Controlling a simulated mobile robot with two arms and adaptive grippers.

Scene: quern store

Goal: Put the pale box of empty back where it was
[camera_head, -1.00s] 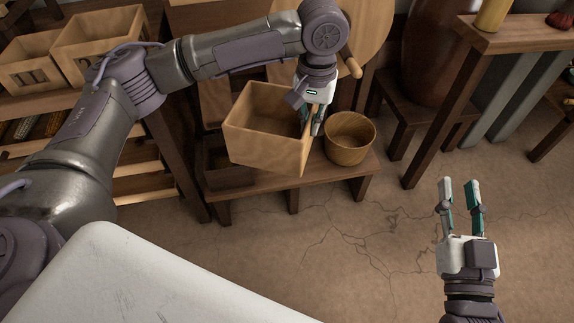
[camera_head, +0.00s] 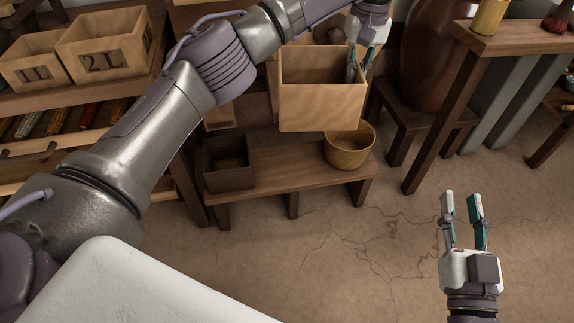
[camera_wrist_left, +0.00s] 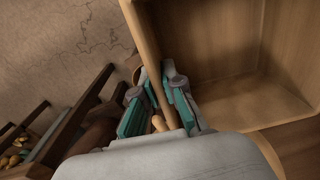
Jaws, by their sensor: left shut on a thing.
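The pale wooden box (camera_head: 322,102) hangs in the air above the low bench, tipped a little, with its open top facing up. My left gripper (camera_head: 355,66) is shut on the box's right wall. In the left wrist view, the fingers (camera_wrist_left: 155,108) lie on either side of that wall, and the inside of the box (camera_wrist_left: 215,50) looks empty. My right gripper (camera_head: 464,215) is open and empty over the floor at the right.
The low bench (camera_head: 285,172) holds a round wooden bowl (camera_head: 350,148) and a dark box (camera_head: 229,165), with bare board between them. Two labelled boxes, one marked 2L (camera_head: 105,45), stand on the left shelf. A stool (camera_head: 405,125) and a table (camera_head: 520,40) stand at the right.

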